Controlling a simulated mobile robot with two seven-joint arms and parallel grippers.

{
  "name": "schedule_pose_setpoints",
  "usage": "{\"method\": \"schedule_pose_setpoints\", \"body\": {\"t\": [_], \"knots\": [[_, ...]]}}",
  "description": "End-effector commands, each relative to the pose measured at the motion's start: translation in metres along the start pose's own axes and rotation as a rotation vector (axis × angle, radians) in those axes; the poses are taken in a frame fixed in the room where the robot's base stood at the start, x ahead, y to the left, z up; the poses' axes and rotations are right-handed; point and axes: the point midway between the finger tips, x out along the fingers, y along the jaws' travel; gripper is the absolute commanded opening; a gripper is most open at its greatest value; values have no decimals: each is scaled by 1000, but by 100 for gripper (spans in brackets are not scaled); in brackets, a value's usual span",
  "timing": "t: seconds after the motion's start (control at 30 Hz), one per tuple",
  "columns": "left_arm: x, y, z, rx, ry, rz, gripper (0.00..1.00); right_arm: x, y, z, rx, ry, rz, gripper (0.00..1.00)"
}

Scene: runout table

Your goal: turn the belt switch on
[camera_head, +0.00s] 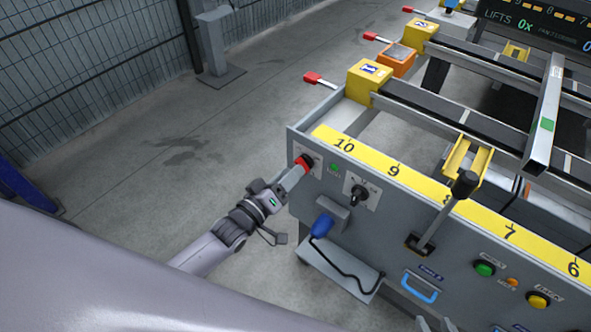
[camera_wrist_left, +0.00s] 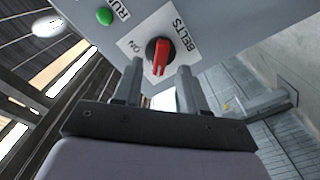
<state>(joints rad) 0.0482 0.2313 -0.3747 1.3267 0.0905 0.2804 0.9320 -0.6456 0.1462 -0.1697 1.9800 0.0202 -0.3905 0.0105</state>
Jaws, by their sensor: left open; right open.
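The belt switch (camera_head: 304,162) is a red knob on a white plate at the left end of the grey control panel. In the left wrist view the red knob (camera_wrist_left: 161,55) has a black base, with the words BELTS and ON beside it. Its handle points down toward my gripper in that view, not at the ON mark. My left gripper (camera_head: 295,175) is open just in front of the switch. In the left wrist view its two fingers (camera_wrist_left: 159,72) lie one on each side of the knob's lower end, with gaps showing.
A green RUN lamp (camera_head: 335,167) sits right of the switch. Open floor (camera_head: 150,150) lies left of the panel.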

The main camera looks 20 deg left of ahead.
Motion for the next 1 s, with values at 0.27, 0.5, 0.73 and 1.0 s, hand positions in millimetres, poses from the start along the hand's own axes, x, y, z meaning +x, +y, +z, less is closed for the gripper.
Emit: {"method": "schedule_pose_setpoints", "body": {"t": [0.27,0.5,0.73,1.0], "knots": [[25,0,1,0,0,0,42,2,-1,1,3,1,-3,43],[28,0,0,1,-1,0,42,2,-1,0,3,3,-3,43],[27,0,0,1,-1,-1,0,2,-1,0,3,3,-2,43],[27,0,0,11,-1,-1,0,2,0,0,4,3,0,43]]}}
